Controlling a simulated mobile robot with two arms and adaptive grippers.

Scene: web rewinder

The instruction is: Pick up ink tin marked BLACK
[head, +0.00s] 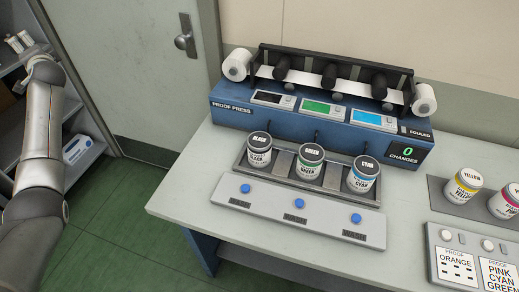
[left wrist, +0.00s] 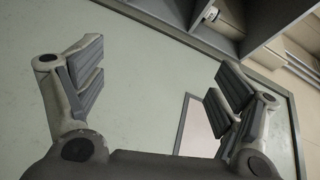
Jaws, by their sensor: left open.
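The ink tin marked BLACK (head: 258,155) stands upright in the left slot of a grey tray (head: 236,170) in front of the proof press, in the head view. It has a dark lid and a white label. My left arm is at the far left of the head view, well away from the tin, and its gripper is hard to make out there. In the left wrist view my left gripper (left wrist: 160,68) is open and empty, with its fingers wide apart. The tin does not show in that view. My right gripper is not in view.
The GREEN tin (head: 310,161) and CYAN tin (head: 362,175) share the tray. The proof press (head: 235,112) stands behind, and a strip with blue buttons (head: 300,216) in front. A yellow tin (head: 463,186) stands right. The table's left end (head: 185,190) is clear.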

